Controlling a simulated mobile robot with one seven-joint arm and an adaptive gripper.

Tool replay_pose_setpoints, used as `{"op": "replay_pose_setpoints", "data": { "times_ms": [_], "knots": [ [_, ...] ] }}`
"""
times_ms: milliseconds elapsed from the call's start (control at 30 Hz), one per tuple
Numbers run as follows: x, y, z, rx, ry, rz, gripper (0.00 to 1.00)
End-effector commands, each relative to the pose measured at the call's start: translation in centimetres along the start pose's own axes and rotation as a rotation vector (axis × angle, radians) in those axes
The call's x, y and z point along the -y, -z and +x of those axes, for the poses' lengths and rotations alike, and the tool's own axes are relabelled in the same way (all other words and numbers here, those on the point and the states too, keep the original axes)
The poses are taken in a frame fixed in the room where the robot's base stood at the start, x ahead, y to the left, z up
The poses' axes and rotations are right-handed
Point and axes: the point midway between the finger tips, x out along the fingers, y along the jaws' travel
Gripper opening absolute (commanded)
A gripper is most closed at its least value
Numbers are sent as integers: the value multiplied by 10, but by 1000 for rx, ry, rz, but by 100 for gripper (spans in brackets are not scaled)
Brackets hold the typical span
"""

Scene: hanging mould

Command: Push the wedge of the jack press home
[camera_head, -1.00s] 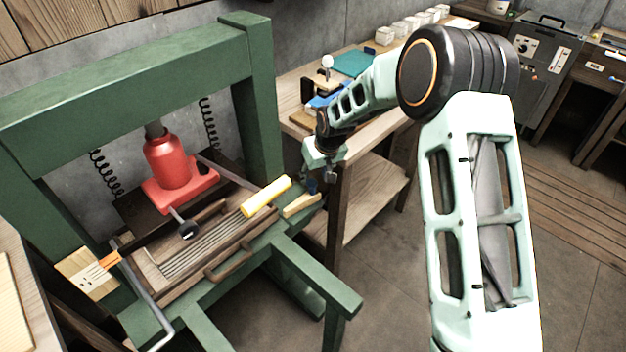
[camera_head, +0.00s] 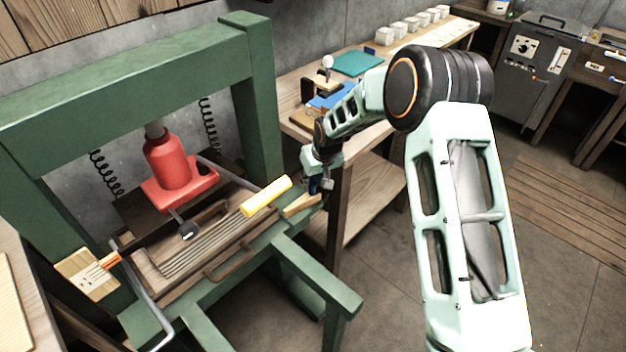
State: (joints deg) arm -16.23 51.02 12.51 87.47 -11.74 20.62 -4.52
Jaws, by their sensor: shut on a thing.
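The jack press is a green frame (camera_head: 130,75) with a red jack (camera_head: 172,165) standing in it, on the left in the head view. A pale wooden wedge (camera_head: 300,206) lies at the right end of the press bed, beside a yellow cylindrical grip (camera_head: 266,196). My gripper (camera_head: 319,190) points down at the wedge's right end and is shut on it. The fingertips hide that end. How deep the wedge sits in the press cannot be seen.
A wooden bench (camera_head: 350,125) stands close behind my gripper, with a teal mat (camera_head: 358,63) and several white blocks on it. A bent grey bar (camera_head: 143,300) and a wooden board with an orange part (camera_head: 88,273) are at the press's left. Open floor lies at front right.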

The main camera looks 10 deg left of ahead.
Motion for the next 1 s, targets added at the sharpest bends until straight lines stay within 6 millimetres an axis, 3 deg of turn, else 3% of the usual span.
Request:
{"op": "replay_pose_setpoints", "data": {
  "times_ms": [300, 633, 1000],
  "knots": [
    [3, -1, 0, 0, 1, -2, 0],
    [56, -22, -6, 1, 1, -5, 0],
    [67, -26, -10, 3, 4, 0, 0]
  ]
}}
